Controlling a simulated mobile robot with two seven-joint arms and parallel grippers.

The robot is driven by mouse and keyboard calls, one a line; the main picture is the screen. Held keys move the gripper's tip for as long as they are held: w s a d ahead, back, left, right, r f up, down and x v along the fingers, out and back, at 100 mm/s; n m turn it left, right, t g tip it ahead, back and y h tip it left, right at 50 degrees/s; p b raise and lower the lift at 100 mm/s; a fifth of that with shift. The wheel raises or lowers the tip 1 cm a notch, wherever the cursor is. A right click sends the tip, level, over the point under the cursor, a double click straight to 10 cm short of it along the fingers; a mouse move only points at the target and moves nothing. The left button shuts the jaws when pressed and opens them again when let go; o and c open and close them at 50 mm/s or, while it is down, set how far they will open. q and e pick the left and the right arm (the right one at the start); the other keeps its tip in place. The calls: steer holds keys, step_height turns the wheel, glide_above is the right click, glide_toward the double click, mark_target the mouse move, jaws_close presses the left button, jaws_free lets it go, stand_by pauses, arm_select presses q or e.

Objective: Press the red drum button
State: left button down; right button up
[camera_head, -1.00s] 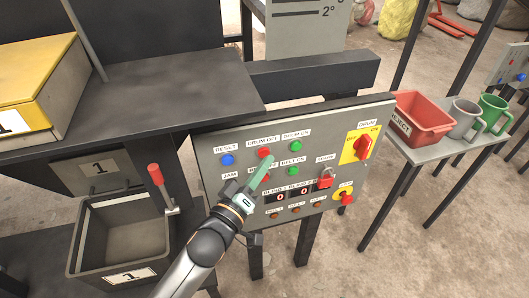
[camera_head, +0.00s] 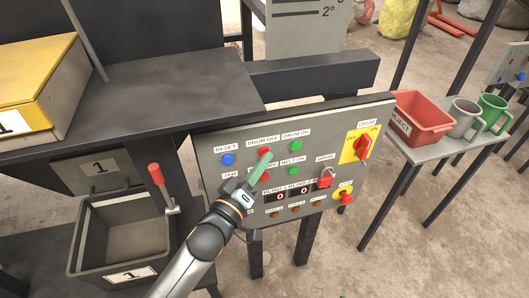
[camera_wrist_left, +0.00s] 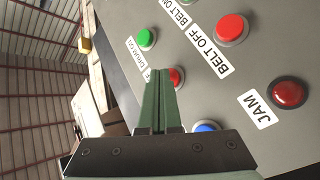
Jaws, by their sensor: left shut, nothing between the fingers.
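The red DRUM OFF button (camera_head: 264,152) is in the top row of the grey control panel, between the blue RESET button and the green DRUM ON button. My left gripper (camera_head: 267,156) is shut and empty, its green fingertips at the lower edge of the red button. In the left wrist view the closed fingers (camera_wrist_left: 158,73) lie beside the red button (camera_wrist_left: 178,77), overlapping its left side. I cannot tell whether they touch it. The DRUM OFF label is mostly hidden behind the fingers there. My right gripper is not in view.
The blue button (camera_head: 227,159), green DRUM ON button (camera_head: 296,145) and green BELT ON button (camera_head: 293,171) are close by. A red-handled lever (camera_head: 156,174) stands left of my arm.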

arm_select(q)
steer(key=shift+w, duration=0.15)
stand_by(0.4)
steer(key=shift+s+d+p, duration=0.25)
steer(key=shift+s+p, duration=0.05)
steer(key=shift+s, duration=0.6)
